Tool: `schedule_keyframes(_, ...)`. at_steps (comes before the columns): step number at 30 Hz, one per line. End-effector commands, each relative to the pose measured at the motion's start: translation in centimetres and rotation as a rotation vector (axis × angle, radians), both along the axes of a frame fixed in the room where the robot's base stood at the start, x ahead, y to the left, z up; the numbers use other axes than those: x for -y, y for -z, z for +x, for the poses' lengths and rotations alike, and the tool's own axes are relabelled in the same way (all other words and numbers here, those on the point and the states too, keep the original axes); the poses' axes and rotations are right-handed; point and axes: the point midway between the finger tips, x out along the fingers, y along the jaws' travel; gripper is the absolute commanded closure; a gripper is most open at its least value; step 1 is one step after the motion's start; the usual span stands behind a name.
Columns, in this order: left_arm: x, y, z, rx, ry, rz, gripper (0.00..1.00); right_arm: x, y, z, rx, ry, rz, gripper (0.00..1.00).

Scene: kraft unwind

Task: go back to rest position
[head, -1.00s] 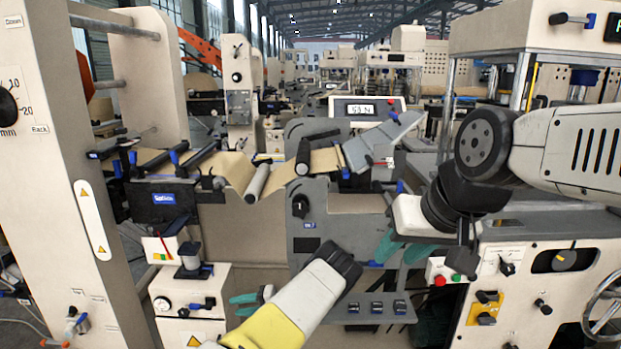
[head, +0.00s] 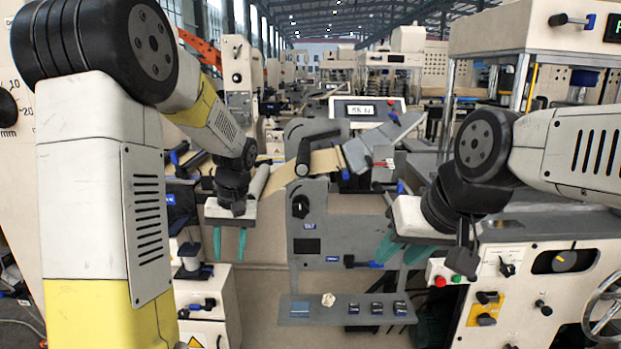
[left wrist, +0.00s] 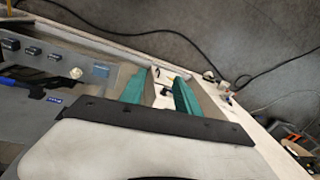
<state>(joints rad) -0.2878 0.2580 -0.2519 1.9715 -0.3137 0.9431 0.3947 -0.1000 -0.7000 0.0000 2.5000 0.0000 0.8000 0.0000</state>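My left gripper (head: 229,244) hangs in front of the machine with its two teal fingers pointing down and apart. The left wrist view shows the same open left gripper (left wrist: 158,92) with no object held between the fingers. My right gripper (head: 401,250) is on the right side of the head view, fingers pointing down and apart, and appears empty. My left arm fills the left of the head view and hides part of the machine.
A grey shelf (head: 345,317) juts out low in front and bears a small pale crumpled piece (head: 328,299) and several dark blocks. A tan web (head: 283,181) runs over the rollers. A control panel with a handwheel (head: 603,312) stands at the right.

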Motion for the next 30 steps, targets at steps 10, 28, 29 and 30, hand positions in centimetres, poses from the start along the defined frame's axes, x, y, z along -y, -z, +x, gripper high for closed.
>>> schedule_keyframes(10,2.5,-9.2,-9.7,0.262,0.120,-0.226,0.62,0.0,0.0,0.0,0.000,0.000,0.000,0.64)
schedule_keyframes(28,5.0,-12.5,-18.9,0.532,0.260,-0.287,0.62,0.0,0.0,0.0,0.000,0.000,0.000,0.64)
schedule_keyframes(29,5.0,-12.5,-18.9,0.532,0.260,-0.287,0.62,0.0,0.0,0.0,0.000,0.000,0.000,0.64)
schedule_keyframes(30,5.0,-12.5,-18.9,0.531,0.260,-0.287,0.62,0.0,0.0,0.0,0.000,0.000,0.000,0.64)
